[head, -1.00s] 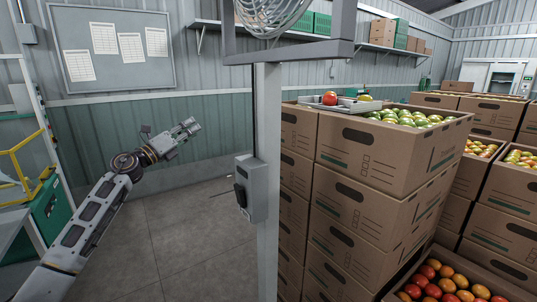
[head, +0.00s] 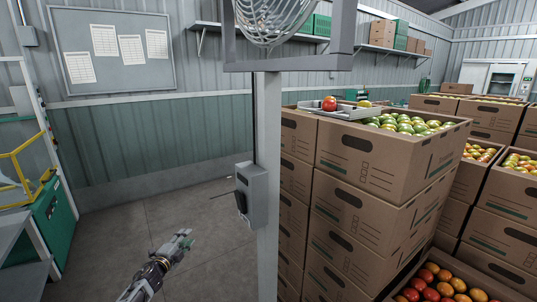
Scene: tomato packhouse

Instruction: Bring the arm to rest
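My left gripper (head: 184,236) is low in the head view, over the concrete floor and left of the grey post. Its fingers are small and seen at an angle, so I cannot tell whether they are open or shut. I see nothing held between them. Only the end of my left arm shows, coming up from the bottom edge. My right gripper is not in view.
A grey post (head: 267,180) with a switch box (head: 250,195) stands right of my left gripper. Stacked cardboard boxes (head: 375,165) of tomatoes fill the right. A green cabinet (head: 52,228) stands at the left. The floor (head: 130,245) between is clear.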

